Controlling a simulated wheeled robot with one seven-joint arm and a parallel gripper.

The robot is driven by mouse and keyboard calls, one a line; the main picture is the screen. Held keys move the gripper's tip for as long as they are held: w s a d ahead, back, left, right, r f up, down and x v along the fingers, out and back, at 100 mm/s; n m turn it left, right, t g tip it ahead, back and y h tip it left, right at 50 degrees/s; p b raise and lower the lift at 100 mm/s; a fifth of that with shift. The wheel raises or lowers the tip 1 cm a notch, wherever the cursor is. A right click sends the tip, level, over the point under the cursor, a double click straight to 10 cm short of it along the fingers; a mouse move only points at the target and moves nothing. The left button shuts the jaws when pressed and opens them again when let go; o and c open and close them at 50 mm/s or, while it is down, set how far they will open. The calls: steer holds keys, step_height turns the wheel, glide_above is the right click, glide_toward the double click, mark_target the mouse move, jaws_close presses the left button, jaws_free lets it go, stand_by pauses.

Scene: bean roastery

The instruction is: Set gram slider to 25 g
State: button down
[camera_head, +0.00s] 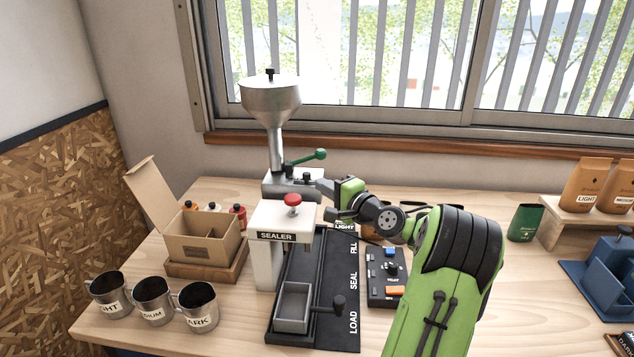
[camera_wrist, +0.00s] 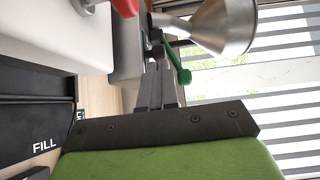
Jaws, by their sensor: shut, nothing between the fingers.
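The dispenser with a metal funnel (camera_head: 270,98) stands at the back of the table, a green-knobbed lever (camera_head: 318,155) on its side. My gripper (camera_head: 322,187) is at the base's right front. In the wrist view my gripper (camera_wrist: 159,66) is shut and empty, its fingertips close to the dispenser base (camera_wrist: 126,45). I cannot tell whether they touch the knob.
The white sealer (camera_head: 268,243) with a red button stands in front of the dispenser. A black rail (camera_head: 325,265) carries a grey tray (camera_head: 292,307). A control box (camera_head: 385,290) is right of it. An open cardboard box (camera_head: 203,240) and three mugs (camera_head: 152,300) are left.

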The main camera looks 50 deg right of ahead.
mark_target(309, 177)
steer(key=w, duration=0.3)
steer(key=shift+w+d+f, duration=0.1)
steer(key=shift+w+d, duration=0.1)
steer(key=shift+w+a, duration=1.05)
steer(key=shift+w, duration=0.1)
